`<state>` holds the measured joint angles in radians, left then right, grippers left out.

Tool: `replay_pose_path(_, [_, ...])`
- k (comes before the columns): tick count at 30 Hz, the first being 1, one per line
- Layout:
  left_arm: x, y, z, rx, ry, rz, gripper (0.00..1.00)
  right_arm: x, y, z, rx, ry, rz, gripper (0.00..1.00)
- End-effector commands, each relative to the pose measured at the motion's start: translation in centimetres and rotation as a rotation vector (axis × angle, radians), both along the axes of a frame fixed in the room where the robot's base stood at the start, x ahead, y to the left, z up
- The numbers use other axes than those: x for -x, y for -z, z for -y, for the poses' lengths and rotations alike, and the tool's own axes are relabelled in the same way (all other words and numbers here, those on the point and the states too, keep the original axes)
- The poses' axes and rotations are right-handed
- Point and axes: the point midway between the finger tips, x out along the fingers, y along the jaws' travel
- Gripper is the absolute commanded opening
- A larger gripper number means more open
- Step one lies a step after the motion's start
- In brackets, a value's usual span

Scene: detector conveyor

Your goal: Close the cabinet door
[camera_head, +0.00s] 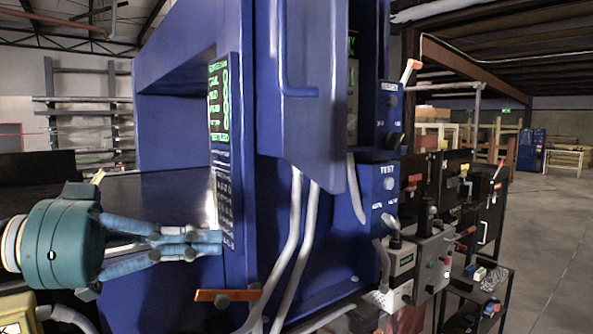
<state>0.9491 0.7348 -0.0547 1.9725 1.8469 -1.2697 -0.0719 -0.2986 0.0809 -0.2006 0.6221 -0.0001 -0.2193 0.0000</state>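The cabinet door (318,110) is a blue metal panel with a bent blue bar handle on its left part. It stands ajar, swung out from the cabinet, and a gap with a dark interior and green display text shows to its right. My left gripper (218,242) comes in from the left, below and to the left of the door. Its blue fingers meet at the tips, with nothing seen between them. The tips appear in front of the blue machine's side and apart from the door. My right gripper is not in view.
The blue conveyor machine (180,45) has a tall screen panel (219,110) with green text. Grey cables (293,225) hang below the door. An orange lever (228,295) juts out below the gripper. Control boxes (425,262) stand at right; open floor (545,240) lies beyond.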

Motion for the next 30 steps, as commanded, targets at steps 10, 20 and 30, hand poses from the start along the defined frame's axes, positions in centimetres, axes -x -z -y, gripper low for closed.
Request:
replay_pose_path(10, [10.2, -11.3, -1.3, 0.066, 0.184, 0.16, 0.0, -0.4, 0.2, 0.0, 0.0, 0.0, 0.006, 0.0])
replay_pose_path(20, [9.6, -11.7, 3.4, 0.067, 0.192, 0.16, 0.0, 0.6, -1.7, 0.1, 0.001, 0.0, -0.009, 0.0])
replay_pose_path(30, [8.2, -11.7, 10.1, 0.068, 0.189, 0.16, 0.0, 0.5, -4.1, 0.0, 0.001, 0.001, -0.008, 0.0])
